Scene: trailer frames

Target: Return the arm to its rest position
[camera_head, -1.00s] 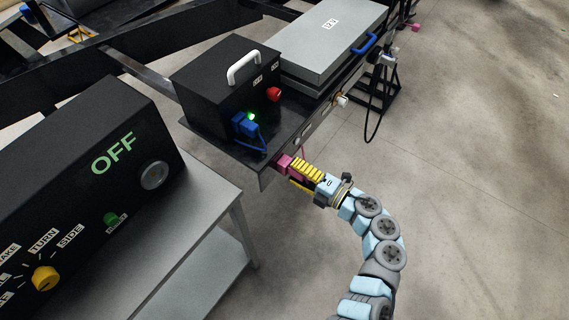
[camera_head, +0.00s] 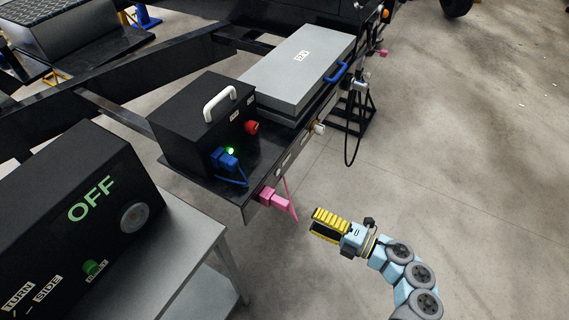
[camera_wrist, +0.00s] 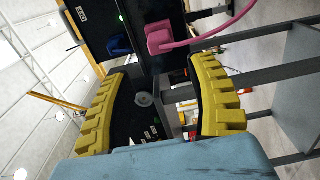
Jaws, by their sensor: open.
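My gripper (camera_head: 326,223) is open and empty, with yellow ridged fingers, at the lower right of the head view. It hangs in free air over the floor, to the right of the trailer frame and apart from it. A pink plug (camera_head: 274,199) with a pink cable sits at the edge of the black trailer plate, to the left of my gripper. In the wrist view my open gripper (camera_wrist: 160,108) shows both yellow fingers well apart, and the pink plug (camera_wrist: 159,38) is beyond them near the top.
A black box (camera_head: 190,125) with a white handle, red knob and blue plug (camera_head: 226,160) stands on the trailer, beside a grey case (camera_head: 298,70). A black control box (camera_head: 70,215) reading OFF sits on a grey table (camera_head: 185,260) at left. The floor at right is clear.

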